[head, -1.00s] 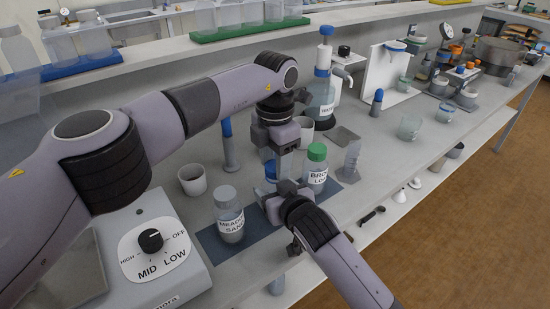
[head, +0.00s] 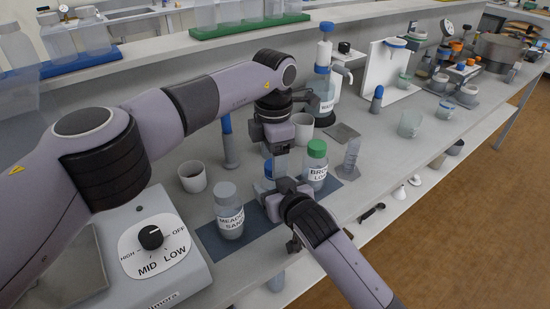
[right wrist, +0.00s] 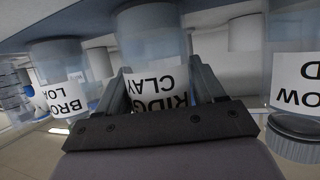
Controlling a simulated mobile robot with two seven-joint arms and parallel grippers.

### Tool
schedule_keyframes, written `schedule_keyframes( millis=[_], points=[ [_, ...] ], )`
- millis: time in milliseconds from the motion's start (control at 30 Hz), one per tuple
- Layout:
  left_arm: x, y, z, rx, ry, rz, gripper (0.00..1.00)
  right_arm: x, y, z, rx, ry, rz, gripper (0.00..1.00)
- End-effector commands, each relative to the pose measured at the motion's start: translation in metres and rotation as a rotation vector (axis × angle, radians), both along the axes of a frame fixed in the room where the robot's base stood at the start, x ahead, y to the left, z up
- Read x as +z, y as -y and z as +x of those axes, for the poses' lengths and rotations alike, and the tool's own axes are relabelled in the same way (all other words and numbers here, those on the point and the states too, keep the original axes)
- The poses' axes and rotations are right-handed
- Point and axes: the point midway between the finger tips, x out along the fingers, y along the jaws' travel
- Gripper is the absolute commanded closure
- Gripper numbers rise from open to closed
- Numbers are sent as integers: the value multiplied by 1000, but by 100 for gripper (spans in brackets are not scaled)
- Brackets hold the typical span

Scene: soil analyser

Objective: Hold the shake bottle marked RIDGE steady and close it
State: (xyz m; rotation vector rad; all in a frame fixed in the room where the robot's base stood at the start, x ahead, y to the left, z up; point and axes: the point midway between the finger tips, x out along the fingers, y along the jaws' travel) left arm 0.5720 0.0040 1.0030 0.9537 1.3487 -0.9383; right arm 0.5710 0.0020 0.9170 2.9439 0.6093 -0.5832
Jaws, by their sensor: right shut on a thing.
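The RIDGE CLAY shake bottle (right wrist: 155,70) shows its label upside down between the fingers of my right gripper (right wrist: 160,95) in the right wrist view. My right gripper, also in the head view (head: 280,190), is shut on it from the front. The bottle's top is hidden in the right wrist view. In the head view a blue cap (head: 268,170) shows partly behind my left gripper (head: 280,165). My left gripper points down just above my right gripper, close to that cap. Its fingertips are too covered to tell open or shut, or whether it touches the cap.
The grey-capped MEADOW SAND bottle (head: 229,212) stands left of my right gripper, the green-capped BROOK LOAM bottle (head: 315,166) right of it, on a dark blue mat (head: 213,244). A white cup (head: 192,177), a control box (head: 153,248) and a wash bottle (head: 321,92) stand nearby.

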Motion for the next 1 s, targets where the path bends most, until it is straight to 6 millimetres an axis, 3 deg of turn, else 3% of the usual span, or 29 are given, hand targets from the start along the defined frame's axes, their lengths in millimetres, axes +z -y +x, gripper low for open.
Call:
schedule_keyframes(
  millis=[567,1000],
  points=[
    [1,8,-7,-18,-20,-6,27,-2,3,2,-8,-6,-2,100],
    [46,6,-6,-14,-15,-5,27,-4,3,1,-6,-10,-5,100]
  ],
)
